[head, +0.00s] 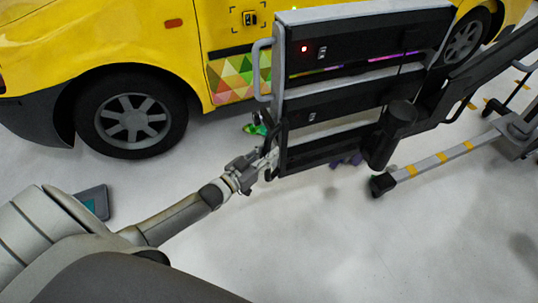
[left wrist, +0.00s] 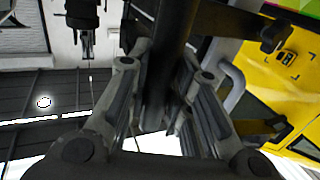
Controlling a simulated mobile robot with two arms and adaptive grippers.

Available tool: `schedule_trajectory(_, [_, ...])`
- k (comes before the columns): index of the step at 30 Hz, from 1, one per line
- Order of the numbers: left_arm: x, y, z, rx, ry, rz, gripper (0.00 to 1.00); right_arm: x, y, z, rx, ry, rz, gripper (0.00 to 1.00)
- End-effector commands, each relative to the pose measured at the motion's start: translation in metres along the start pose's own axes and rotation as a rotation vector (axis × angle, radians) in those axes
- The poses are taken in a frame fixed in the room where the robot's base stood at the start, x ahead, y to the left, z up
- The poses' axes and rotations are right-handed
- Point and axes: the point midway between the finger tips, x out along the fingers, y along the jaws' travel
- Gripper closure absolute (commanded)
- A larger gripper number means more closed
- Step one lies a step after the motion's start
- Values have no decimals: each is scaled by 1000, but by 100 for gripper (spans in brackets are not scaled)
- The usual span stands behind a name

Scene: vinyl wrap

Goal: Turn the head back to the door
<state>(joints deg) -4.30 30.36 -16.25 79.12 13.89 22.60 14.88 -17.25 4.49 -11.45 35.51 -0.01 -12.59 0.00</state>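The black panel-like head (head: 350,90) of a wheeled machine stands in front of the yellow car. My left gripper (head: 268,160) is at the head's lower left edge. In the left wrist view, the fingers (left wrist: 165,75) lie on both sides of a dark bar (left wrist: 168,50) and appear closed on it. The fingertip contact is partly hidden. My right gripper is not in view.
The machine's grey leg (head: 440,160) with yellow marks and a caster stands at the right. A flat dark device (head: 93,202) lies on the floor at left. Green (head: 255,126) and purple pieces lie under the head. The floor in front is clear.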

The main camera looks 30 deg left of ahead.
Motion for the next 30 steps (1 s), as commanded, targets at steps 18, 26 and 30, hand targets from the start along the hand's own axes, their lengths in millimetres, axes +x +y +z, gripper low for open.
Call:
schedule_trajectory(18, [-14, 1, 2, 0, -3, 2, 59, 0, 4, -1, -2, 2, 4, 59])
schedule_trajectory(26, [-61, 1, 2, 1, -5, 1, 59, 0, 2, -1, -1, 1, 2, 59])
schedule_trajectory(30, [-86, 1, 2, 1, -4, 1, 59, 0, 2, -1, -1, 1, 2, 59])
